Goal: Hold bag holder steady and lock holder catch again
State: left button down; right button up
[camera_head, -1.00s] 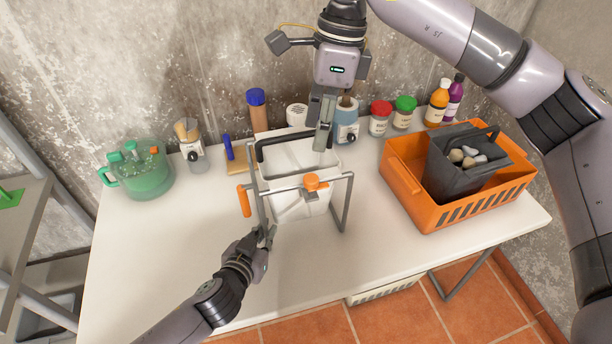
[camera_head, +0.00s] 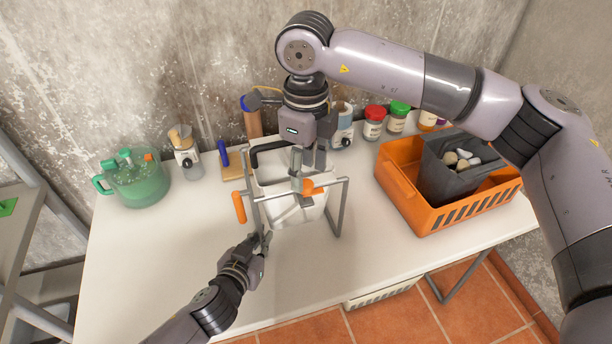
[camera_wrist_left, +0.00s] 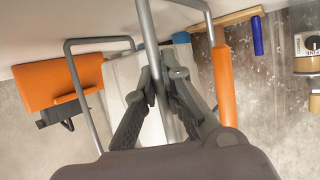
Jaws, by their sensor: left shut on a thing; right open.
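The bag holder (camera_head: 342,207) is a grey tube frame on the white table, around a white bag or bin (camera_head: 290,213). An orange catch (camera_head: 310,188) sits on its front crossbar, and an orange handle (camera_head: 239,207) is on its left side. My left gripper (camera_head: 262,242) is shut on the frame's left front tube; the left wrist view shows the fingers (camera_wrist_left: 172,85) closed around the grey tube (camera_wrist_left: 154,60). My right gripper (camera_head: 304,180) is open, pointing down over the front crossbar, right by the catch. Its fingers partly hide the catch, so I cannot tell whether they touch it.
An orange crate (camera_head: 408,213) holding a dark grey bag (camera_head: 437,180) stands to the right. A green jug (camera_head: 139,185), a blue-handled tool (camera_head: 224,156) and several jars line the back. The front of the table is clear.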

aim_at(311, 191)
jog(key=shift+f, duration=1.4)
jog(key=shift+c, duration=0.2)
grip_shut()
